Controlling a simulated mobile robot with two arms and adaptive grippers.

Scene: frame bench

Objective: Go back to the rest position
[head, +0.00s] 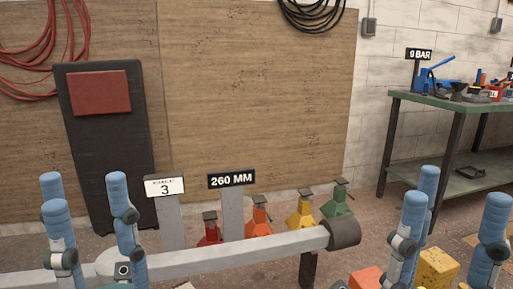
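My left gripper (86,207) is at the lower left, its blue-tipped fingers pointing up and spread apart. Nothing shows between its fingertips. My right gripper (456,212) is at the lower right in a similar pose, fingers up and spread, with nothing gripped. The palms of both grippers are cut off by the bottom edge of the picture.
A grey beam (235,253) with a dark end crosses between my grippers. Behind it stand signs "3" (165,187) and "260 MM" (231,180) and several coloured jack stands (300,212). A yellow block (436,268) is near my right gripper. A green-topped workbench (440,102) is at right.

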